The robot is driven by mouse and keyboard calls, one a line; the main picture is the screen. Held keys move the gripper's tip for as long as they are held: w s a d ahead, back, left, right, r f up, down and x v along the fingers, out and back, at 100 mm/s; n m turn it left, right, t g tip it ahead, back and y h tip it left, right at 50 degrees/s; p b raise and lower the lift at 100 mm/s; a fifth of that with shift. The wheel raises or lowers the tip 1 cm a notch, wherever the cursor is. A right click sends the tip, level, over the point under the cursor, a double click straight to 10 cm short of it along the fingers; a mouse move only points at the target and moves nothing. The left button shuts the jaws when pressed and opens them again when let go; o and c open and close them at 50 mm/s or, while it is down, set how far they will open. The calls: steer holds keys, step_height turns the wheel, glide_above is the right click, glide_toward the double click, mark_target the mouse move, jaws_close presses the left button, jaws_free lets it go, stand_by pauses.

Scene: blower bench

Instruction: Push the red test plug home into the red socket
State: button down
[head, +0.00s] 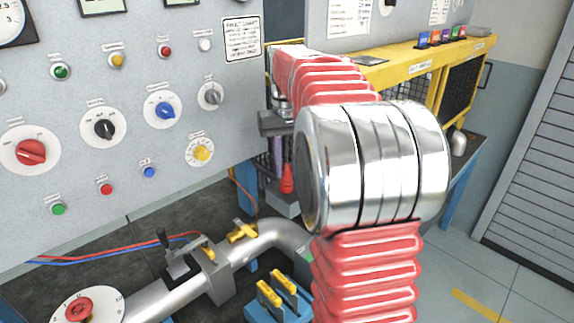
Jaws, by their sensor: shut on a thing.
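My gripper (278,150) is partly hidden behind my own silver elbow and points downward beside the right edge of the grey panel. It is shut on a red piece, which looks like the red test plug (287,180). The plug hangs below the jaws, roughly upright, just above a grey box (283,204). I cannot tell whether the plug touches the box. I cannot make out the red socket; my arm hides part of that area.
A grey control panel (125,130) with knobs and buttons fills the left. A silver pipe (150,302) with yellow-handled valves runs below it. A blue block with yellow handles (277,297) stands in front. A yellow bench (400,68) is behind; the floor at right is clear.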

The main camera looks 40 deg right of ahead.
steer(key=shift+f, duration=0.15)
steer(key=c, duration=1.4)
jaws_free()
steer(key=shift+c, duration=0.2)
step_height(320, 180, up, 13)
steer(key=shift+r, duration=0.35)
